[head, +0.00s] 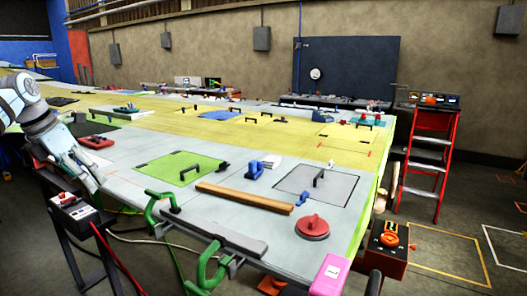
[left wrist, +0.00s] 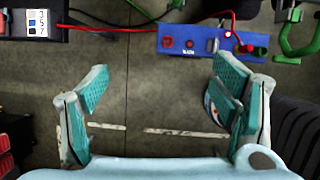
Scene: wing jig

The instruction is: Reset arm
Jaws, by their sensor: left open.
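My left arm (head: 25,108) comes in from the left in the head view. Its gripper (head: 88,178) hangs downward by the near left edge of the wing panel. In the left wrist view the left gripper (left wrist: 160,82) has its two teal-padded fingers wide apart, with only bare floor between them. It is open and empty. My right gripper is in neither view.
A control box (head: 75,212) on a stand is just below the left gripper; a blue box (left wrist: 205,43) with a red cable shows in the left wrist view. Green clamps (head: 160,205) grip the wing panel's (head: 130,183) near edge. A wooden bar (head: 245,198) and red suction cup (head: 312,226) lie on it.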

